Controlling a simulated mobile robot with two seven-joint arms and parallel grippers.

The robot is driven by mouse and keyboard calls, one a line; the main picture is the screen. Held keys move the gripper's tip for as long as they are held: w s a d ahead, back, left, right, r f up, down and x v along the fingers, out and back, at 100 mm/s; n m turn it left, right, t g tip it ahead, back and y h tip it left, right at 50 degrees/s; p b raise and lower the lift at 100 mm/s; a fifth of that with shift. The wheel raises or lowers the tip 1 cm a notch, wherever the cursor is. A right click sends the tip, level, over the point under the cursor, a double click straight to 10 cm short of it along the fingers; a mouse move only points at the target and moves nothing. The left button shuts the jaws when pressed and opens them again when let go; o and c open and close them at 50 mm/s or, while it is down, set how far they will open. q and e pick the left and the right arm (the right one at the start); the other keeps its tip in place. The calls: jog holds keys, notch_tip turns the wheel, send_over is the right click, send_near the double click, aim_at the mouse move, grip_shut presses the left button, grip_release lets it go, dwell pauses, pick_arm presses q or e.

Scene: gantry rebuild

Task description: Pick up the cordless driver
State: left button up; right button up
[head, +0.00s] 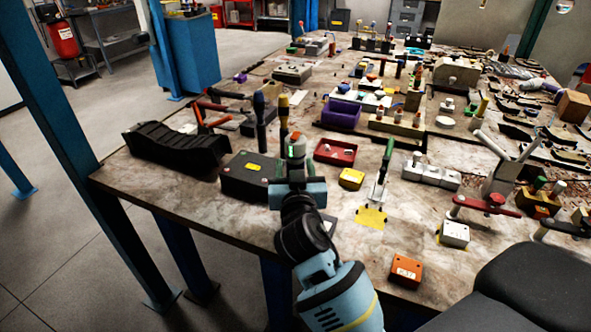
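A light-blue arm, apparently my left, reaches up from the bottom middle. Its gripper (297,172) is over the table's near edge, beside a black box (247,176) with a yellow label. A grey-white upright piece with a reddish part and a green light (297,147) shows at the gripper's far end. It may be the cordless driver, but I cannot tell for sure. The wrist hides the fingertips, so I cannot see whether they are open or shut on it. My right gripper is not in view.
Dark-handled (260,108) and yellow-topped (283,107) tools stand behind the black box. A red tray (335,152), a yellow block (351,179), a green-handled tool (383,172) and an orange block (405,270) lie to the right. The table (330,245) is crowded farther back.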

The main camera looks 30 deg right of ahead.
aim_at(295, 134)
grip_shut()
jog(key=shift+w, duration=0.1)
